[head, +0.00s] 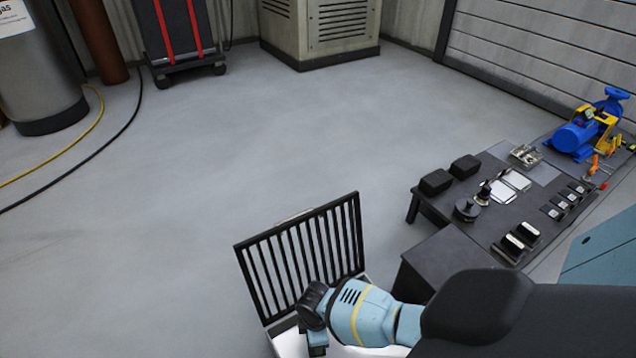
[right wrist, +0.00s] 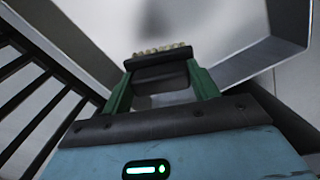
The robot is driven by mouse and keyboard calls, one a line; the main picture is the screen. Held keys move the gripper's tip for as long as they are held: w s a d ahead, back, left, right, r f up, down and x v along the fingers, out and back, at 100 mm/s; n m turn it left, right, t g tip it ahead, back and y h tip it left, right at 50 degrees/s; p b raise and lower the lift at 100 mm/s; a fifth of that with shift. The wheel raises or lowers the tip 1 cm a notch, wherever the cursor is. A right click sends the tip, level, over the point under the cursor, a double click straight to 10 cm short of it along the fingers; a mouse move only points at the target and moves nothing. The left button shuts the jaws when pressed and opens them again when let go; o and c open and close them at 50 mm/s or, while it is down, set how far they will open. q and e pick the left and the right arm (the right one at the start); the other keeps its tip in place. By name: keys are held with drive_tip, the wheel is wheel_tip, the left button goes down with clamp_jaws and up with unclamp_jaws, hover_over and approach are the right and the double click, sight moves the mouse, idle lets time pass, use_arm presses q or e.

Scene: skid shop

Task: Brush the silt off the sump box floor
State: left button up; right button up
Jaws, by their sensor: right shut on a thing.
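My right gripper (right wrist: 160,88) is shut on a dark brush (right wrist: 160,72) with pale bristles that point away from the gripper. In the head view my right gripper (head: 316,340) reaches down into the white sump box (head: 288,344), which is cut off at the bottom edge. In the right wrist view the box's pale walls (right wrist: 283,22) surround the brush. A grey patch (right wrist: 195,48) lies beyond the bristles; I cannot tell whether it is silt or shadow. Whether the bristles touch the floor is unclear. My left gripper is out of view.
A black barred grate (head: 300,250) stands tilted up at the box's far side, close to my right gripper. A dark workbench (head: 440,262) with small parts and a blue pump (head: 575,138) stands at the right. The grey floor (head: 200,190) beyond is clear.

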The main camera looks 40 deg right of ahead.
idle(0.3)
drive_tip(key=shift+r+p, duration=1.1)
drive_tip(key=shift+r, duration=0.4)
